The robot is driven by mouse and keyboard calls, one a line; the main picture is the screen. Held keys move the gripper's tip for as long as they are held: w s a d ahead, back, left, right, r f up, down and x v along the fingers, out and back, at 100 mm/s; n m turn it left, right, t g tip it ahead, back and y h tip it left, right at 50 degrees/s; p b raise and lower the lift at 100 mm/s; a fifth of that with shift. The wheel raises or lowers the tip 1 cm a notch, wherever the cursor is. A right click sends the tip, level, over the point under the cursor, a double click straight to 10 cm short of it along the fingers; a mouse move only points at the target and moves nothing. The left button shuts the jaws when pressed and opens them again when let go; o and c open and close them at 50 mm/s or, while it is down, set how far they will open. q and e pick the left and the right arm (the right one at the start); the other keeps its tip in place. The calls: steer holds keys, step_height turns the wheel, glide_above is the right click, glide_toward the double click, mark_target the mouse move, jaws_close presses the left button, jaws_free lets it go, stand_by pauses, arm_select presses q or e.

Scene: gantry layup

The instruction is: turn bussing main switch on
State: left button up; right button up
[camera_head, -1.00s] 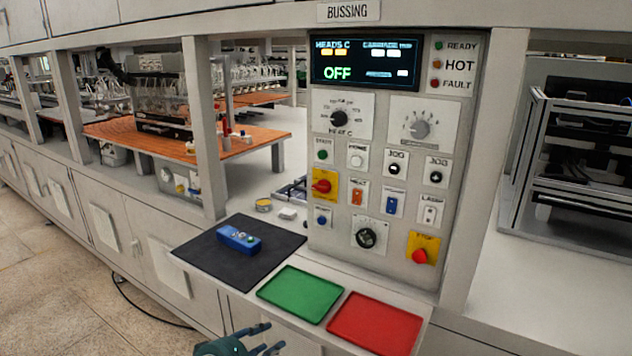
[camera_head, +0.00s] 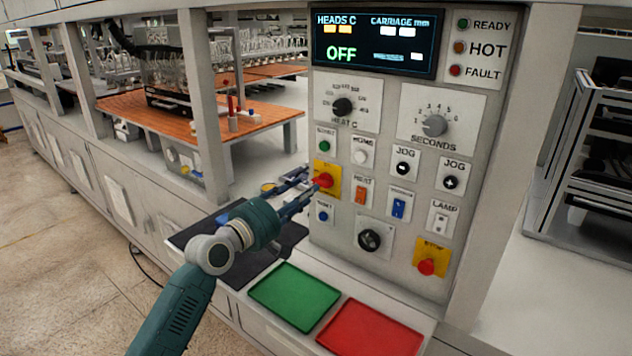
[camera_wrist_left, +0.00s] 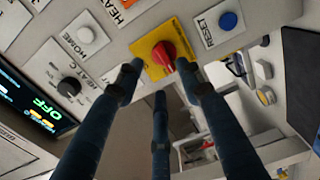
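The main switch (camera_head: 325,179) is a red rotary handle on a yellow plate, on the left side of the bussing control panel (camera_head: 385,268). The panel display (camera_head: 377,43) reads OFF. My left gripper (camera_head: 308,185) is right in front of the switch with its fingers pointing at it. In the left wrist view the red handle (camera_wrist_left: 163,53) sits beyond and between the spread fingers (camera_wrist_left: 160,78), which look open. I cannot tell whether a fingertip touches the handle or plate. My right gripper is not in view.
Close to the switch are a blue reset button (camera_head: 322,212), an orange rocker (camera_head: 361,196) and a black knob (camera_head: 369,240). A red button on yellow (camera_head: 427,266) is lower right. Green (camera_head: 294,297) and red (camera_head: 371,330) trays lie on the ledge below.

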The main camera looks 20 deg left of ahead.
mark_target(320, 183)
arm_select(q)
steer(key=x, duration=0.4)
steer(key=shift+f, duration=0.15)
steer(key=shift+x, duration=1)
steer(key=shift+f, duration=0.1)
jaws_close()
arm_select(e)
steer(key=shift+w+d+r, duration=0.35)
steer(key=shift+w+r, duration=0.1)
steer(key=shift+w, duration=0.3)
